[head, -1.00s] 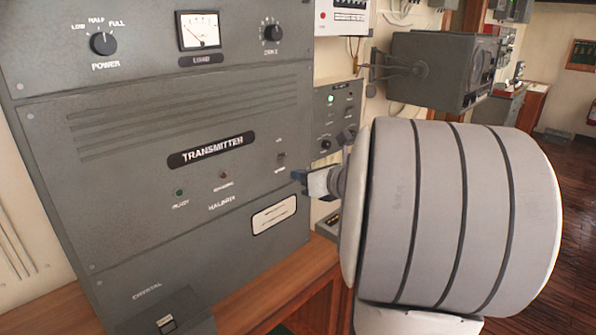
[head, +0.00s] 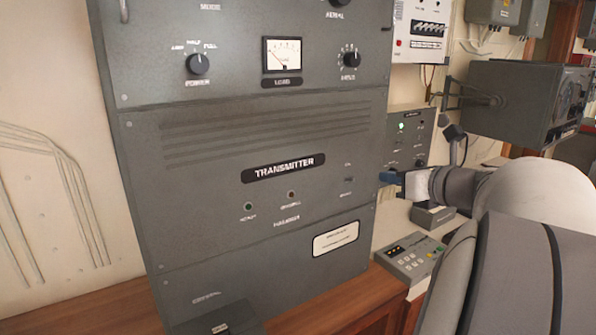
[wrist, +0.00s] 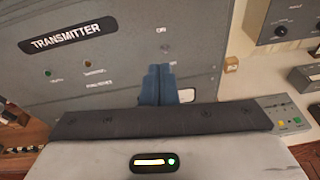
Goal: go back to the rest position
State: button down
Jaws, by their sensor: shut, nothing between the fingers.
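My gripper (head: 388,177) shows in the head view just to the right of the transmitter's lower front, with its blue fingers pointing left. In the wrist view the blue fingers of my gripper (wrist: 157,85) are pressed together and empty, in front of the grey transmitter panel (wrist: 110,60). The transmitter (head: 275,130) stands at the left and centre of the head view. It carries a small toggle switch (head: 348,181), a green lamp and a dark lamp. Whether the fingertips touch the panel cannot be told.
A grey box (head: 525,100) juts from the wall at the upper right. A grey panel with a green light (head: 405,135) is on the wall behind my gripper.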

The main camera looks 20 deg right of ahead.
jog(key=s+a+f+n+g+y, duration=0.1)
jog(key=s+a+f+n+g, duration=0.25)
jog(key=a+f+n, duration=0.35)
jog(key=s+a+f+n+g, duration=0.3)
jog(key=a+f+n+g, duration=0.15)
jog(key=a+n, duration=0.45)
jog(key=s+a+f+n+g+h, duration=0.3)
jog(key=s+f+n, duration=0.5)
jog(key=n, duration=1)
jog(key=shift+s+a+f+h, duration=0.3)
jog(key=shift+s+a+h, duration=0.15)
jog(key=shift+s+h, duration=0.65)
jog(key=c, duration=2.1)
grip_release()
jog(key=shift+s, duration=0.1)
